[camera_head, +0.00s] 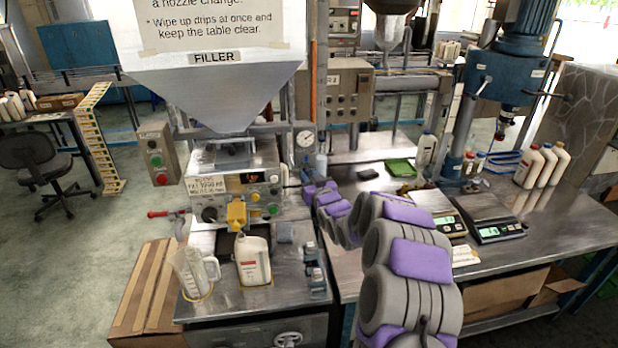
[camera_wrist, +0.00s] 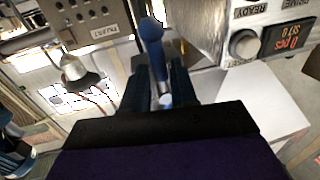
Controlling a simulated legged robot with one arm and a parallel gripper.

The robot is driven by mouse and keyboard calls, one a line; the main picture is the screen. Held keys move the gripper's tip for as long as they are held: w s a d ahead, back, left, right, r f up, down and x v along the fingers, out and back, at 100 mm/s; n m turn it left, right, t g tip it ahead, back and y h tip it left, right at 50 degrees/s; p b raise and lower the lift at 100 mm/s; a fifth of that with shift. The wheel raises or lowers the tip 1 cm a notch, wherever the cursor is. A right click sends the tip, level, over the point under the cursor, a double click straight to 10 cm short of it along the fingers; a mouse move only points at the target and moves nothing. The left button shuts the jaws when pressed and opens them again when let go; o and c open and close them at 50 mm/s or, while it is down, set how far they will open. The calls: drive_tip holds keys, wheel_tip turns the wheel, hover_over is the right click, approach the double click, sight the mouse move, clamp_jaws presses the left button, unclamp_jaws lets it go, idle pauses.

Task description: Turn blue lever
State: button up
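The blue lever (camera_wrist: 152,32) stands in the middle of the wrist view, with a rounded blue end and a pale metal rod below. The two dark fingers of my gripper (camera_wrist: 159,85) lie on either side of it, with the lever in the narrow gap between them. I cannot tell whether the fingers press on it. In the head view my gripper (camera_head: 309,189) is at the right side of the filler machine (camera_head: 235,182), under the gauge.
A white bottle (camera_head: 253,262) stands under the yellow nozzle (camera_head: 237,214), with a clear jug (camera_head: 192,272) to its left. A red-handled valve (camera_head: 166,213) sticks out at left. Scales (camera_head: 497,231) and several bottles stand on the right bench.

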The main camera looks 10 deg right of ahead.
clamp_jaws()
drive_tip(key=shift+d, duration=0.1)
idle(0.4)
drive_tip(key=d+n+b, duration=0.1)
drive_tip(key=n+b, duration=0.1)
drive_tip(key=n, duration=0.1)
drive_tip(key=d+r+n+g+h+b, duration=0.1)
drive_tip(key=n+b, duration=0.2)
drive_tip(key=n, duration=0.1)
drive_tip(key=d+r+n+h+b, duration=0.1)
drive_tip(key=n+b, duration=0.1)
drive_tip(key=n, duration=0.2)
drive_tip(key=shift+g, duration=0.3)
drive_tip(key=shift+r+n+h+b, duration=0.4)
drive_tip(key=shift+n+b, duration=0.35)
drive_tip(key=shift+n, duration=0.4)
drive_tip(key=shift+r+n+h+b, duration=0.4)
drive_tip(key=shift+n+b, duration=0.35)
drive_tip(key=shift+n, duration=0.4)
drive_tip(key=shift+r, duration=0.1)
